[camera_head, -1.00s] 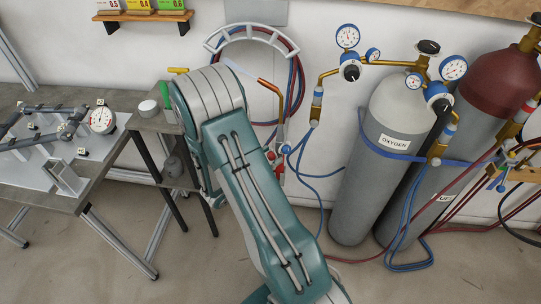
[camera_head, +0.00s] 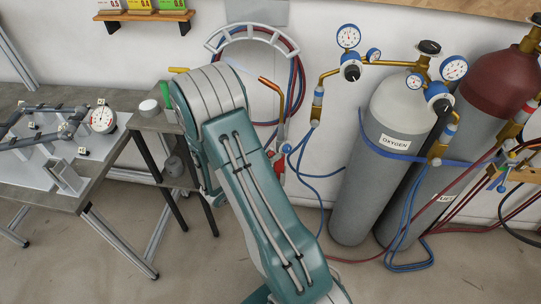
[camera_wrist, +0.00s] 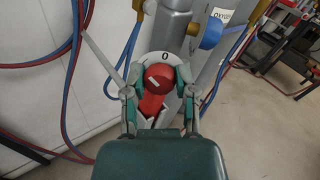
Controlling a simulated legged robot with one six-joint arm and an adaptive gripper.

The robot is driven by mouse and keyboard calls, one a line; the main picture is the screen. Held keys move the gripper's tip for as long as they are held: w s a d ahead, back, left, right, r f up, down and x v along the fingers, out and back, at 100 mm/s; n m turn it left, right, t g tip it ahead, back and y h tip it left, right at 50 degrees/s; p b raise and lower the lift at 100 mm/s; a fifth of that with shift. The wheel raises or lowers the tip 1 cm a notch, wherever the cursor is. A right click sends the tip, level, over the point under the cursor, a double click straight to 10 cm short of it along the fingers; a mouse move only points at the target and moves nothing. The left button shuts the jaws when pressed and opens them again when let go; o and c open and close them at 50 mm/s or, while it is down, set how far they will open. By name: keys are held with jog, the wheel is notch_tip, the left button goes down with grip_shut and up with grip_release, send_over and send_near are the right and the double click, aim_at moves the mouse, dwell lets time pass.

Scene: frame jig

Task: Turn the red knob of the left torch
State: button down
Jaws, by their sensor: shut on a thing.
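The left torch (camera_head: 279,130) hangs by the wall, with a bent copper-coloured tip (camera_head: 270,86) pointing up and left. A red torch part (camera_wrist: 152,104) shows just below the knob. In the head view my arm hides the gripper and the knob.
Grey oxygen (camera_head: 365,195) and red-topped (camera_head: 495,78) cylinders with gauges stand on the right. Red and blue hoses hang from a wall rack (camera_head: 252,32) and trail to the floor. A metal table (camera_head: 60,200) with a frame jig stands at left, beside a small stand (camera_head: 160,122).

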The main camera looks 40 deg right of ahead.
jog(key=shift+c, duration=2)
grip_release()
jog(key=a, duration=1.2)
jog(key=shift+s+r, duration=0.1)
jog(key=shift+r, duration=0.05)
